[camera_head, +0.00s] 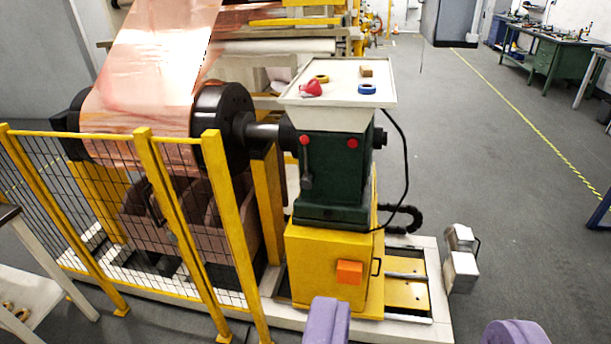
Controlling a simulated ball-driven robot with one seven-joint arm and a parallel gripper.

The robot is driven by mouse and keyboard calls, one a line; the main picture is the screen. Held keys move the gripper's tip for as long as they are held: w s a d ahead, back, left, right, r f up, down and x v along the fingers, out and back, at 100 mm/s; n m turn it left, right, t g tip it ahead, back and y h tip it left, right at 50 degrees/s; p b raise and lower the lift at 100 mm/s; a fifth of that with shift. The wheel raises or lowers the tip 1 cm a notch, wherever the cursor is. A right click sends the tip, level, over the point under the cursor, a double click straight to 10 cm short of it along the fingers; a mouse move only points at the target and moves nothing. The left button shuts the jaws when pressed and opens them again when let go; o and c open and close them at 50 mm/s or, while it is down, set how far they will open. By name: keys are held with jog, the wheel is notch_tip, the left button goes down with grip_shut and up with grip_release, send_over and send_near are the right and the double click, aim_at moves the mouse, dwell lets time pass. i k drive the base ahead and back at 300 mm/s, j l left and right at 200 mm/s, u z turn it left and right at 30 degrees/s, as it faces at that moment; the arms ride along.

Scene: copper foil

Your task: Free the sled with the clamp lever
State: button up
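A yellow box-shaped sled (318,262) stands on a pale base frame with rails in the middle of the view, bearing a dark green housing (338,190). A short dark lever (306,172) hangs down on the housing's left front. A small black handle (376,267) sticks out at the yellow box's right side, near an orange block (349,273) on its front. I cannot tell which of these is the clamp lever. My gripper (422,328) shows two purple fingers at the bottom edge, wide apart with nothing seen between them. It is nearer than the sled and apart from it.
A yellow mesh fence (170,190) stands at the left before a copper foil roll (140,120). A tray (300,95) with small items tops the housing. A black cable hangs at its right. A metal box (460,265) stands beside the base.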

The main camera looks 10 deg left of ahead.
aim_at(307, 182)
jog(key=i+j, duration=0.15)
jog(key=i, duration=0.7)
jog(key=i+j, duration=0.2)
jog(key=i, duration=0.65)
jog(key=i+j, duration=0.15)
jog(key=i, duration=0.7)
jog(key=j+u, duration=0.05)
